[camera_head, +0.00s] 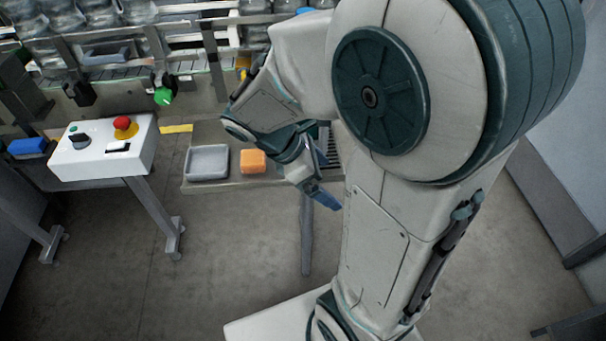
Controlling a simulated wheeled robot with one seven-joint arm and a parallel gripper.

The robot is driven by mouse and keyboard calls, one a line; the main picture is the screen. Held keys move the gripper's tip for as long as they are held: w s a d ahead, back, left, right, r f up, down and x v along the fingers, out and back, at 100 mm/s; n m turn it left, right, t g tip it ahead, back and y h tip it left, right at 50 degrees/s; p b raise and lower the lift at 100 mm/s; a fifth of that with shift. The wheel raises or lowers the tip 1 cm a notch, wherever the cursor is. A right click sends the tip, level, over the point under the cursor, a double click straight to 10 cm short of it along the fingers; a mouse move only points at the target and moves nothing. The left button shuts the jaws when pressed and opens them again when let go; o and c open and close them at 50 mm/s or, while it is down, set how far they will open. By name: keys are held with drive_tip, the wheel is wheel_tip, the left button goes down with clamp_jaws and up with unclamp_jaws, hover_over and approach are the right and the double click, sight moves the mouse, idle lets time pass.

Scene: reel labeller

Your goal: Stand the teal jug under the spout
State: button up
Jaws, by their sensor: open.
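My gripper (328,180) is at the middle of the view, over the right part of a low brown table (222,181). Its blue-tipped fingers are apart, and nothing shows between them. I cannot make out a teal jug; my large arm covers much of the centre and right. No spout can be clearly identified either. A dark slatted grille (333,152) shows partly behind my gripper at the table's right end.
A grey tray (207,162) and an orange block (253,161) are on the table. A white control box (104,148) with a red button stands left. A conveyor with clear bottles (130,10) runs along the back. A blue object (27,147) is far left. Floor in front is mostly clear.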

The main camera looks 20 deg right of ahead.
drive_tip(key=s+a+r+m+t+y, duration=0.2)
drive_tip(key=a+r+m+t+y, duration=0.3)
drive_tip(key=m, duration=1)
drive_tip(key=shift+s+a+r+t+y, duration=0.4)
drive_tip(key=shift+t+y, duration=0.1)
drive_tip(key=shift+y, duration=0.5)
drive_tip(key=shift+d, duration=0.2)
